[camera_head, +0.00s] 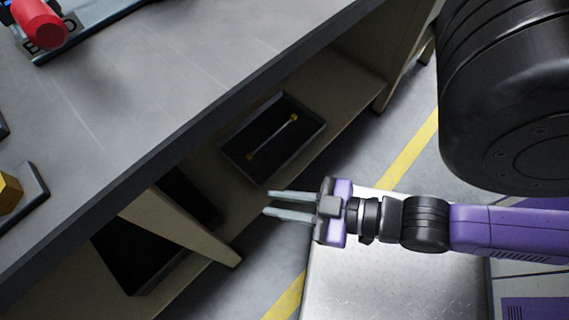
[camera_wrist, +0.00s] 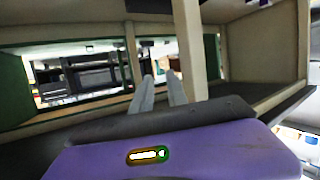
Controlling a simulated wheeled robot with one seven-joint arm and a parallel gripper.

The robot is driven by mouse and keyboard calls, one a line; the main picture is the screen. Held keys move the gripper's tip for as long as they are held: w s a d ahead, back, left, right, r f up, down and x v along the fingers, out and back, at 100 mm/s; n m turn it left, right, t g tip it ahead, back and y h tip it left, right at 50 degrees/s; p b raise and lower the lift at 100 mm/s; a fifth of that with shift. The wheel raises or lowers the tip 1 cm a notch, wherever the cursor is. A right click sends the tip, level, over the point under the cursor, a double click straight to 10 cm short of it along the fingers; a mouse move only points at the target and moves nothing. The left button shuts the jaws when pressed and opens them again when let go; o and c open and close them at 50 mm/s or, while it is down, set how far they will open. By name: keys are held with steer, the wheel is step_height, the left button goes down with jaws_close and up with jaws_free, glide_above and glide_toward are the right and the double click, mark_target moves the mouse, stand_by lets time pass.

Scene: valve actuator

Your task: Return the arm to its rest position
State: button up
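My gripper (camera_head: 266,202) is at the lower middle of the head view, in front of the workbench's lower shelf and beneath the level of its top. Its two grey fingers point left and stand apart with a narrow gap, and nothing shows between them. My purple arm runs off to the right. In the wrist view the fingers of my gripper (camera_wrist: 161,80) point up toward the bench's open frame, also with a gap between them.
The workbench (camera_head: 190,65) fills the upper left. A dark tray (camera_head: 234,150) with a yellow-ended rod (camera_head: 272,137) lies on its lower shelf. A bench divider (camera_head: 180,225) stands close left of my fingers. A red part (camera_head: 40,28) and a yellow part (camera_head: 9,192) are on top.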

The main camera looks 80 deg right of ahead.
steer(key=shift+s+a+r+t+y, duration=0.1)
steer(key=shift+s+r+t+y, duration=0.1)
steer(key=shift+r, duration=0.45)
steer(key=shift+s+r+t+y, duration=0.1)
steer(key=shift+s+r+y, duration=0.1)
steer(key=shift+r, duration=0.4)
steer(key=shift+r, duration=0.1)
step_height(320, 180, up, 27)
steer(key=p, duration=2.7)
